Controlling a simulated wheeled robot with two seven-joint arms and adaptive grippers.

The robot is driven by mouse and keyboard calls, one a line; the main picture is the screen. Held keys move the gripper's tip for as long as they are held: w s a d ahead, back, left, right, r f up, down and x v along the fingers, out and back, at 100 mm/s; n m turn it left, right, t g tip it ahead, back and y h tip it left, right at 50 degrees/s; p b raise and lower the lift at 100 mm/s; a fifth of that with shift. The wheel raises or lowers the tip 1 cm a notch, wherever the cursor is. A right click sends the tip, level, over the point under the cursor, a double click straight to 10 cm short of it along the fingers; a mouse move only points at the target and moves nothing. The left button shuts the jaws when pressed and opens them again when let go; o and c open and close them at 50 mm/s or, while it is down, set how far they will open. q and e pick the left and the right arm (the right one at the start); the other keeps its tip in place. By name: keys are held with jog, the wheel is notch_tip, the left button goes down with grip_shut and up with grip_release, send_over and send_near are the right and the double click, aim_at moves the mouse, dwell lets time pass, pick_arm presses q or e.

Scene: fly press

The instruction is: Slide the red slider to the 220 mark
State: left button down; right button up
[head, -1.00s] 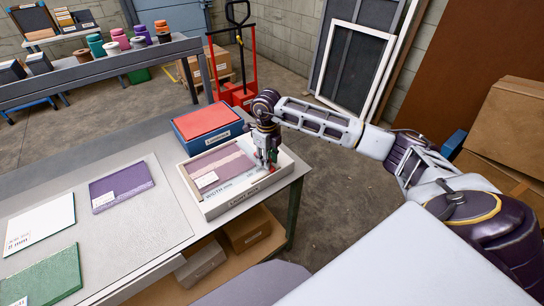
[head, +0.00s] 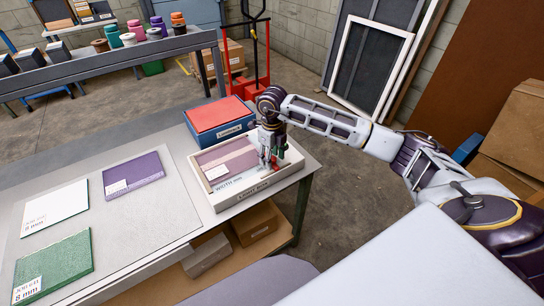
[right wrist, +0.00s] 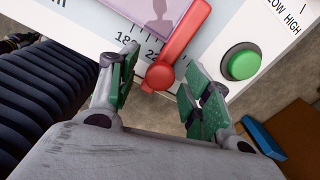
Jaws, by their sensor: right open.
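The red slider (right wrist: 162,72) shows in the right wrist view as a round red knob with a red bar running up and right from it. It lies over a white scale (right wrist: 118,16) with dark ticks. A number that looks like 180 stands left of the knob; the number by the knob is partly covered. My right gripper (right wrist: 160,77) is open, with one green-padded finger on each side of the knob. I cannot tell whether either touches it. In the head view my right gripper (head: 270,160) is low over the white device (head: 226,200) marked WIDTH mm. My left gripper is out of view.
A green button (right wrist: 243,63) is close to the right finger. A red and blue box (head: 218,120) stands behind the device. White, purple (head: 133,174) and green (head: 53,264) panels lie on the table to the left. The table's right edge is close to the device.

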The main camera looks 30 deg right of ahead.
notch_tip(320, 180, up, 12)
dwell(0.8)
jog(key=shift+a, duration=0.1)
dwell(0.4)
